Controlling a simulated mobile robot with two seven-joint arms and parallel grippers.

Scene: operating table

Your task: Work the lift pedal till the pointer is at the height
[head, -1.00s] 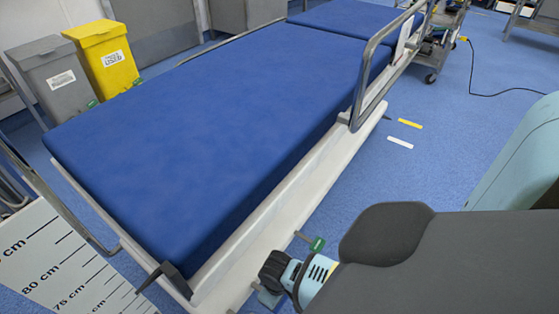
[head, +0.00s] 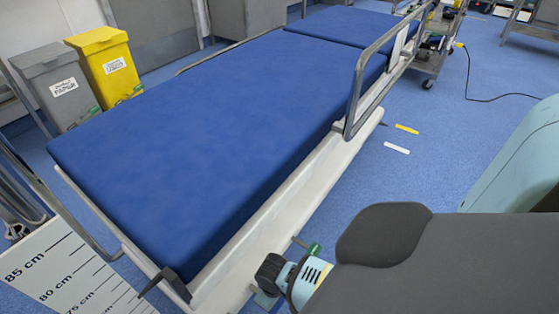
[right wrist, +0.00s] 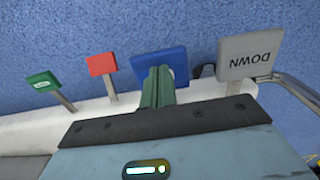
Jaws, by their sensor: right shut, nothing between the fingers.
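The operating table (head: 210,125) has a blue mattress and a pale base. A dark tapered pointer (head: 157,281) sticks out from its near corner over a white height scale (head: 85,279). The scale reads 85 cm and 80 cm, with lower marks nearer the pointer; the exact reading at its tip is unclear. My left gripper is out of view.
A green pedal (right wrist: 43,81) is at the far left of the pedal row. A metal side rail (head: 357,90) stands along the table. Grey (head: 58,85) and yellow (head: 108,65) bins stand behind it.

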